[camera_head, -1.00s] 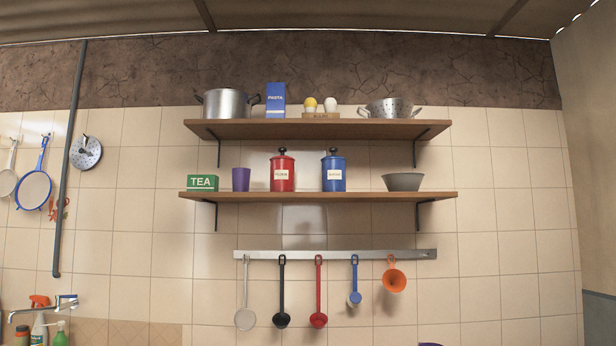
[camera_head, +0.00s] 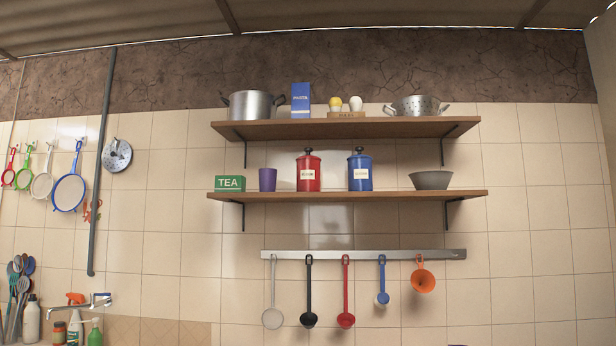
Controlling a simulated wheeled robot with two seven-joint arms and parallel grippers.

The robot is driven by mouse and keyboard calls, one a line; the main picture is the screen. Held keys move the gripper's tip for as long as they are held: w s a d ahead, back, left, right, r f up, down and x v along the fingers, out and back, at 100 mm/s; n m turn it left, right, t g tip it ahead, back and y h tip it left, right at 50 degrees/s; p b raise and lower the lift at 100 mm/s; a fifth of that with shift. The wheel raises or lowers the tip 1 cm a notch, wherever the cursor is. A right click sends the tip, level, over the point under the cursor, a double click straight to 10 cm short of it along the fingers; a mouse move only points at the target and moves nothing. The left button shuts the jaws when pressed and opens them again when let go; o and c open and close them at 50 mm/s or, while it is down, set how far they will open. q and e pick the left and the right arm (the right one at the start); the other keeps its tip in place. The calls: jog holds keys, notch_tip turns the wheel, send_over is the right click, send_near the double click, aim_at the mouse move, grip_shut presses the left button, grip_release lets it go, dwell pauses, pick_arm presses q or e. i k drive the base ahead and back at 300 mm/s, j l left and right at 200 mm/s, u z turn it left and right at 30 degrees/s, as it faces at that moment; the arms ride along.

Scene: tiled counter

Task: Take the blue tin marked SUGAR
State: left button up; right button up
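The blue tin (camera_head: 360,178) stands upright on the lower wall shelf, with a black knobbed lid and a white label; the writing on the label is too small to read here. A red tin (camera_head: 308,178) of the same shape stands just left of it, a small gap apart. Neither of my grippers shows in the view.
The lower shelf (camera_head: 340,196) also holds a green TEA box (camera_head: 230,184), a purple cup (camera_head: 267,180) and a grey bowl (camera_head: 432,180). The upper shelf (camera_head: 340,128) overhangs the tins. Below, a metal rail (camera_head: 440,254) carries hanging ladles and an orange funnel (camera_head: 422,280).

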aim_at(359, 168)
jog(key=i+j, duration=0.55)
jog(key=i+j+u, duration=0.15)
jog(key=i+j, duration=0.9)
jog(key=i, duration=0.25)
jog(key=u, duration=0.05)
